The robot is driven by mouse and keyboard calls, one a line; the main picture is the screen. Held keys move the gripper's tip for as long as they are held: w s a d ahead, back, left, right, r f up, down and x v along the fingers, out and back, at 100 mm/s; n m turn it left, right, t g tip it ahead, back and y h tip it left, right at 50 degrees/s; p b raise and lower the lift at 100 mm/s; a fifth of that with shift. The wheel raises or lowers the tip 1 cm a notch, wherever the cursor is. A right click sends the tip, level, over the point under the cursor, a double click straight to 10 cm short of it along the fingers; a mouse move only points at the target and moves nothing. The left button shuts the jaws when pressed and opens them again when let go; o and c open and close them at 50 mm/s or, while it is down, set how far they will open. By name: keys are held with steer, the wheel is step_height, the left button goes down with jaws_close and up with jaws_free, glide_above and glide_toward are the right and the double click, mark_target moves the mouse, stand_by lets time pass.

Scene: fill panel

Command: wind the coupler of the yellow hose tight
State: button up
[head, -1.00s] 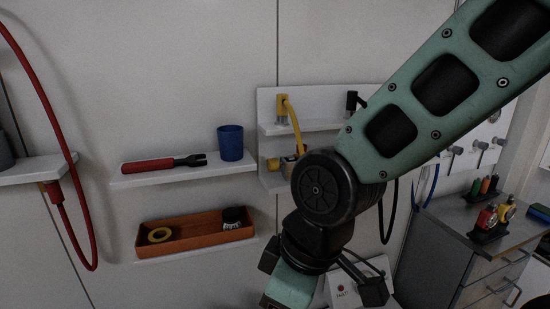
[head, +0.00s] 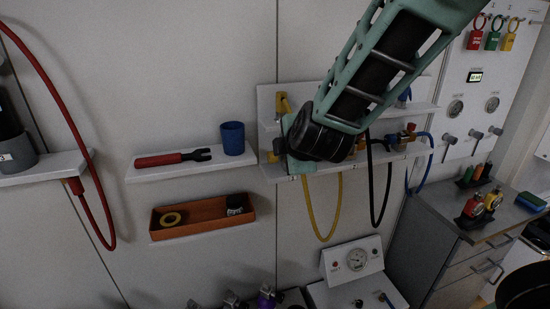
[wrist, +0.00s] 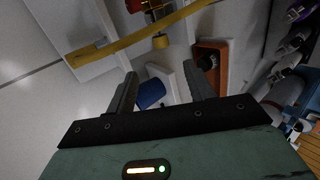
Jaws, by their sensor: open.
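The yellow hose (head: 313,215) hangs in a loop below the wall panel's lower shelf in the head view. A yellow fitting (head: 281,104) shows at the upper shelf, left of my arm. My arm covers much of the panel, so I cannot tell the coupler or its seating. In the wrist view the yellow hose (wrist: 140,39) crosses above my gripper (wrist: 160,86), with a small yellow part (wrist: 160,41) by it. My gripper's two fingers are apart with nothing held between them; the hose looks beyond the tips. In the head view the fingers are hidden.
A small shelf left of the panel holds a red-handled wrench (head: 172,159) and a blue cup (head: 232,138). An orange tray (head: 203,228) sits below. A black hose (head: 374,195) and a blue hose (head: 424,180) hang right. A gauge box (head: 353,260) stands below.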

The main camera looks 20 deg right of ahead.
mark_target(272, 157)
steer(key=b+x, duration=0.1)
steer(key=x, duration=1.4)
steer(key=shift+w+f, duration=0.1)
steer(key=c, duration=1)
